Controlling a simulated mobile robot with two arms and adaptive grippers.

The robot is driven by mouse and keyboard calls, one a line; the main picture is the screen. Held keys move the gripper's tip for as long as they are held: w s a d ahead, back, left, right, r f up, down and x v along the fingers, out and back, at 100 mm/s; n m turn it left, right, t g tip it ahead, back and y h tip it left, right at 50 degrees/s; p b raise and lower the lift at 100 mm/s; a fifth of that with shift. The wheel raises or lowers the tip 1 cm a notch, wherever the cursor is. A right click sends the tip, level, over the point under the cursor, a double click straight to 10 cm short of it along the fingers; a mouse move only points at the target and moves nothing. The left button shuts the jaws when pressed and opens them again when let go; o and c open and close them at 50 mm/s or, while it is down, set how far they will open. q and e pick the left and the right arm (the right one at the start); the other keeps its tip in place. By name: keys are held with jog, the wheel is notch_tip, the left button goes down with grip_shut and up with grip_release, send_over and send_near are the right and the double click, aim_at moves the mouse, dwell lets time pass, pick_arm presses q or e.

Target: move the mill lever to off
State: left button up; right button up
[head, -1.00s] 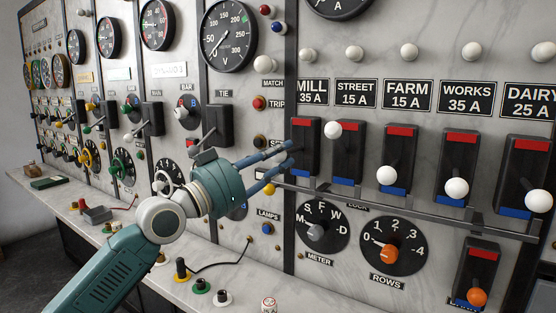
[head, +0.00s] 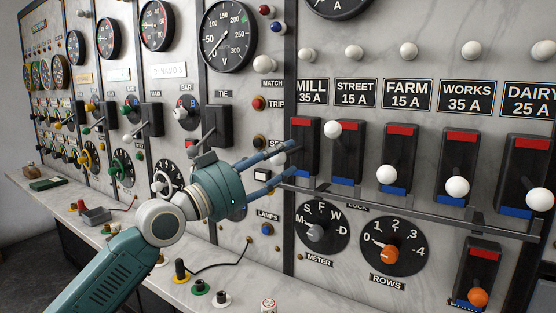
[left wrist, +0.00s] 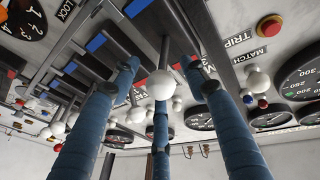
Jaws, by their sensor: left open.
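The mill switch (head: 303,134) is the dark block under the MILL 35 A label (head: 312,92), with a red patch at its top. My left gripper (head: 294,160) is in front of it, fingers towards the panel, covering its lower part and lever in the head view. In the left wrist view the mill lever's white ball (left wrist: 161,84) sits between my blue fingers, on a metal shaft (left wrist: 164,52) from the switch. The fingers stand open around the ball; I see gaps at the sides. Whether the lever is up or down is unclear. My right gripper is not in view.
The street lever (head: 332,129) is up, close to the right of my fingers. The farm (head: 387,175), works (head: 457,187) and dairy (head: 539,200) levers are down. A grey lock bar (head: 420,212) runs below the switches. The meter knob (head: 316,232) lies underneath.

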pick_arm(q)
jog(key=v, duration=1.2)
jog(key=shift+f, duration=0.15)
